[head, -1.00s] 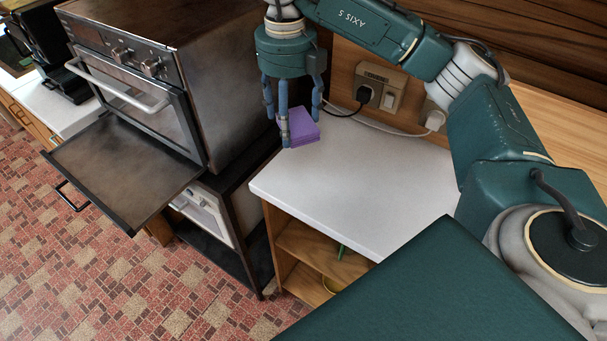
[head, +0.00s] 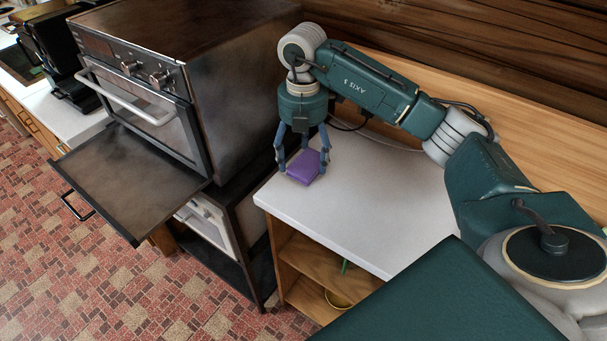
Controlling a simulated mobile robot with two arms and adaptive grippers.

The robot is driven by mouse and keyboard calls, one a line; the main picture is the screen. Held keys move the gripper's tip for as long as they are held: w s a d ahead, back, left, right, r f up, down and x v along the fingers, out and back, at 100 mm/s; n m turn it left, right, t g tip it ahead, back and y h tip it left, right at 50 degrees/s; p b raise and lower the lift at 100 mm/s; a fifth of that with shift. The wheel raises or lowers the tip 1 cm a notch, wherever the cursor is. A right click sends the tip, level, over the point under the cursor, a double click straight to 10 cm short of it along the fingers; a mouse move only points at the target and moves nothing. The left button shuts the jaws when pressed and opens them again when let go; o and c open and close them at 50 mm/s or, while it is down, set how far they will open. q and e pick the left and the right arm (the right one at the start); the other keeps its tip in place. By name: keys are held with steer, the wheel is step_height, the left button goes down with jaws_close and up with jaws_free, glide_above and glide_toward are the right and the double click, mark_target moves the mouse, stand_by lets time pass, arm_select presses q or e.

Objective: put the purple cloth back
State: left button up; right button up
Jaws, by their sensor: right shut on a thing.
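The purple cloth (head: 303,170) is a small folded block at the left end of the white countertop, beside the oven. My right gripper (head: 303,165) points straight down over it, with its fingers around the cloth and shut on it. The cloth is at or very near the counter surface; I cannot tell whether it touches. My left gripper is out of view.
An oven (head: 185,80) with its door (head: 130,180) folded down stands to the left of the white counter (head: 370,205). Open wooden shelves (head: 310,270) under the counter hold a yellow bowl (head: 338,300). The counter to the right of the cloth is clear.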

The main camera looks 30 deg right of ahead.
mark_target(304, 187)
step_height(304, 187, down, 6)
steer(key=shift+f+p, duration=0.25)
steer(key=shift+p, duration=0.45)
steer(key=shift+f, duration=0.35)
steer(key=shift+f, duration=0.15)
steer(key=o, duration=1)
